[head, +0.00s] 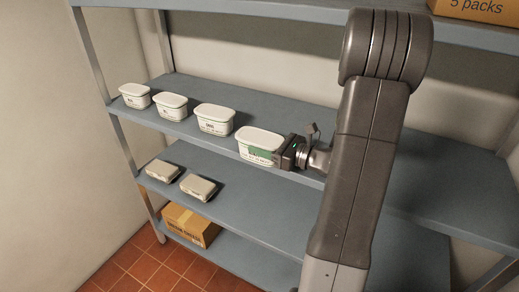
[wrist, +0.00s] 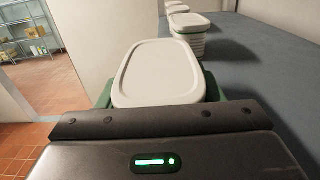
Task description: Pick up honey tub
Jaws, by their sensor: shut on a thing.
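A white lidded tub (head: 260,142) is at the right end of a row of similar tubs at the upper blue shelf. My gripper (head: 268,153) is shut on this tub from the right, with a green finger across its front side. In the wrist view the tub's pale lid (wrist: 160,72) fills the middle, with green finger parts on both sides of it. The print on the tub is too small to read, so I cannot tell from its label that it is honey. Whether its base touches the shelf is unclear.
More white tubs (head: 214,118), (head: 171,105) and (head: 135,95) stand to the left on the blue shelf (head: 190,84). Two flat packs (head: 197,186) lie on the shelf below. A cardboard box (head: 190,224) sits at the bottom. Another box (head: 470,8) is on the top shelf.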

